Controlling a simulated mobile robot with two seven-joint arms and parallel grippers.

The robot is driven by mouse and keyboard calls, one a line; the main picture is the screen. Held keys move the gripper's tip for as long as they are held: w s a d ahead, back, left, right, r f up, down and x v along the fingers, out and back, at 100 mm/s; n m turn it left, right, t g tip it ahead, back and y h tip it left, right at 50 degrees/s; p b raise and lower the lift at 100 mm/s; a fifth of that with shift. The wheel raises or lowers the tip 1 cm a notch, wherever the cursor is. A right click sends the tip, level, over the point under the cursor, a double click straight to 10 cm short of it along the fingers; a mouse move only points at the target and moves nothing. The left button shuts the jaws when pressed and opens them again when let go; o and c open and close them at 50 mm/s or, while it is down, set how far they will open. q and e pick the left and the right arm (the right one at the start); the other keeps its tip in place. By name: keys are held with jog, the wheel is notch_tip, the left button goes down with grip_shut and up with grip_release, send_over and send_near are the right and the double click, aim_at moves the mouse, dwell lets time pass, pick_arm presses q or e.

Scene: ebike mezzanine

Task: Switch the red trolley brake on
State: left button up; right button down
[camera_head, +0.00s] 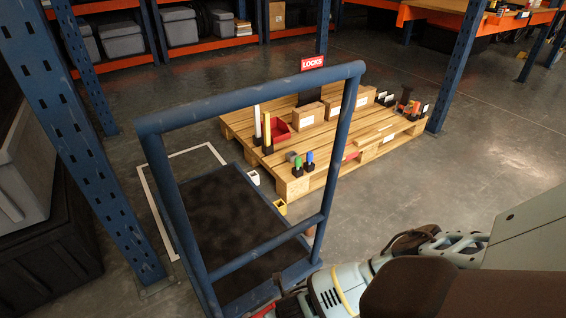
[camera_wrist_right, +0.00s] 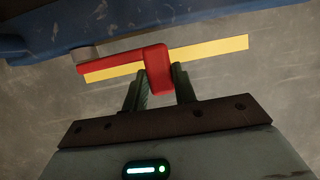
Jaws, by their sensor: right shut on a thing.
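The trolley is blue, with an upright tube handle (camera_head: 252,97) and a dark flat deck (camera_head: 225,220) in the head view. Its red brake lever (camera_wrist_right: 110,63) shows in the right wrist view, attached to the blue frame (camera_wrist_right: 110,28) at its left end. The lever's right end bends down between the fingers of my right gripper (camera_wrist_right: 161,80), which is shut on it. A yellow strip (camera_wrist_right: 215,48) lies behind the lever. In the head view my right arm reaches the trolley's low near edge, where only a bit of red shows. My left gripper is out of view.
A wooden pallet (camera_head: 335,135) with boxes, a red bin (camera_head: 279,130) and small holders stands beyond the trolley. A blue rack post (camera_head: 75,120) rises close at the left. Shelves (camera_head: 210,45) line the back. Open floor (camera_head: 480,160) lies to the right.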

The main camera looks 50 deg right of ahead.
jog(key=shift+w+a+r+n+g+h+p, duration=0.15)
jog(key=shift+a+r+h+p, duration=0.1)
jog(key=shift+r+h+p, duration=0.35)
jog(key=shift+w+a+r+n+g+h+p, duration=0.15)
jog(key=shift+a+r+h+p, duration=0.1)
jog(key=shift+r+h+p, duration=0.3)
jog(key=w+a+r+n+h, duration=0.1)
jog(key=a+r+h, duration=0.2)
jog(key=a+h, duration=0.2)
jog(key=shift+a+r+n+g+h, duration=0.3)
jog(key=shift+r+g+h, duration=0.1)
jog(key=shift+h, duration=0.45)
jog(key=shift+w+a, duration=0.1)
jog(key=c, duration=1.1)
grip_release()
jog(key=shift+d, duration=0.2)
